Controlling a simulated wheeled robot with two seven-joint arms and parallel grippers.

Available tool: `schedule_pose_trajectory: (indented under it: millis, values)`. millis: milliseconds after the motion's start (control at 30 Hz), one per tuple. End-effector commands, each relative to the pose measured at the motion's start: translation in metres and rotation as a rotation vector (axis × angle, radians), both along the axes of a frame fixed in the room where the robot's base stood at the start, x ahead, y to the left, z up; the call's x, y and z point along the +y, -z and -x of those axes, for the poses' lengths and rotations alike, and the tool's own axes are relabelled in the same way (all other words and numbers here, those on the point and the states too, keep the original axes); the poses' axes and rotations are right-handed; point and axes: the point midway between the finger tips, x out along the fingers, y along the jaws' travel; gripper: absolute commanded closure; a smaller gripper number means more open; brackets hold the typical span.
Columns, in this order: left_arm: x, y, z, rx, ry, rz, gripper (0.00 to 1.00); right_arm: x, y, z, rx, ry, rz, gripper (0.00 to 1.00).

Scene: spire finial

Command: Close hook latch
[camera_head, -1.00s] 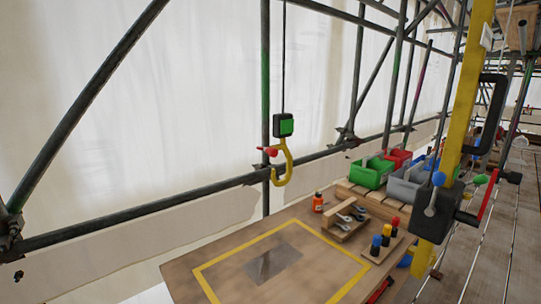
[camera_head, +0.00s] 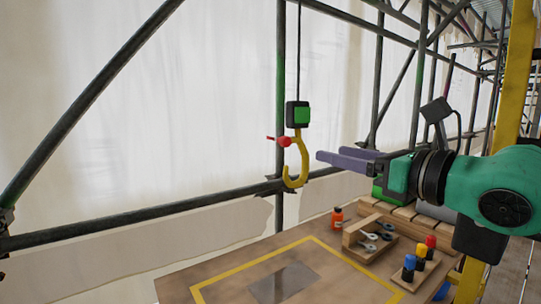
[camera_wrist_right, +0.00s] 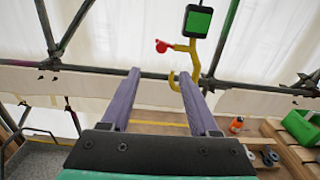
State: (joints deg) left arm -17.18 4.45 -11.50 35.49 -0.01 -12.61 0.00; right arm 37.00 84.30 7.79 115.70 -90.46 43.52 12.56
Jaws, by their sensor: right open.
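The yellow hook (camera_head: 304,163) hangs below a black block with a green face (camera_head: 298,115) on a thin cable. The red latch (camera_head: 284,141) sits at the upper left of the hook and sticks out to the left, off the hook's tip. In the right wrist view the hook (camera_wrist_right: 194,62) and the red latch (camera_wrist_right: 163,46) show beyond the fingers. My right gripper (camera_head: 333,158) is open and empty, just right of the hook in the head view, apart from it. In the wrist view its two fingers (camera_wrist_right: 160,92) point toward the hook. My left gripper is not in view.
Below is a wooden bench (camera_head: 208,277) with yellow tape, an orange bottle (camera_head: 337,217), a wooden tool holder (camera_head: 352,236) and several coloured-cap pegs. Dark scaffold tubes (camera_head: 130,214) run behind the hook. A yellow post (camera_head: 514,75) stands at the right.

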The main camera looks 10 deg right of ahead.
Motion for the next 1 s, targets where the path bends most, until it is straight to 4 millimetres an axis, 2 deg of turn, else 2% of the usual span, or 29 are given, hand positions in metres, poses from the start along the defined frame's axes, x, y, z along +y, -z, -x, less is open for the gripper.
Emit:
schedule_pose_trajectory:
  millis: [233, 333, 500, 700, 1000]
  values:
    - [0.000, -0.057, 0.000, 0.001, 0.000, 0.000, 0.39, 0.013, -0.016, -0.031, 0.002, -0.005, -0.007, 0.39]
    - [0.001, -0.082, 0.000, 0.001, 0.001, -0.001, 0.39, 0.025, -0.018, -0.055, 0.000, -0.010, -0.008, 0.39]
    - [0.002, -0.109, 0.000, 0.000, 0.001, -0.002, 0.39, 0.040, -0.013, -0.098, 0.002, -0.006, -0.011, 0.39]
    - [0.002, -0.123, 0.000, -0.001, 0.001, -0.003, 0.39, 0.052, -0.006, -0.130, 0.001, -0.003, -0.007, 0.39]
    - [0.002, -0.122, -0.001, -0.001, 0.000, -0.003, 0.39, 0.054, -0.001, -0.135, 0.002, -0.003, -0.004, 0.39]
